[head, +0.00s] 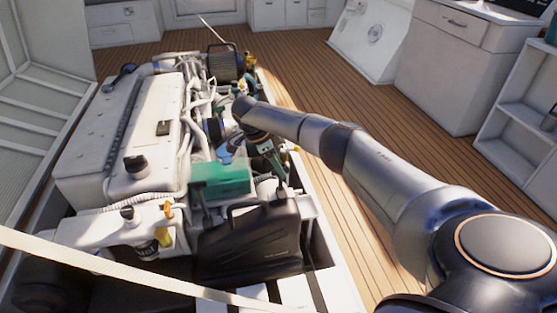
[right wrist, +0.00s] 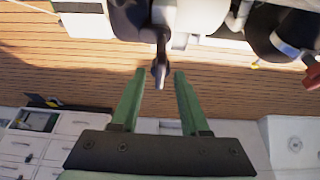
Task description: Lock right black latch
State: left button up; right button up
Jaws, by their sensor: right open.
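The black case (head: 250,245) stands at the near end of the engine, with a dark upright latch at its right end (head: 283,190). Another dark upright piece (head: 200,192) rises at its left end. My right gripper (head: 275,172) reaches down over the right end of the case. In the right wrist view the two green fingers of my right gripper (right wrist: 157,76) are open. The dark narrow latch tip (right wrist: 160,72) shows between the fingertips, with no clear contact on either side. My left gripper is not in view.
The white engine (head: 150,130) with hoses and a green box (head: 220,180) lies left of my right gripper. A pale bar (head: 100,265) crosses the near left. The wooden floor (head: 325,90) to the right is clear; white cabinets (head: 440,65) stand beyond.

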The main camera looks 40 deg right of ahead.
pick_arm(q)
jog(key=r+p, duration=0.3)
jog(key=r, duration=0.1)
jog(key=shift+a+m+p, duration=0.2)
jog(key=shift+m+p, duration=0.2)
pick_arm(e)
jog(key=v, duration=1.2)
jog(key=shift+a+r, duration=0.15)
jog(key=shift+r, duration=0.05)
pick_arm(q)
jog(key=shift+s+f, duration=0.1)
pick_arm(e)
jog(key=shift+w, duration=0.1)
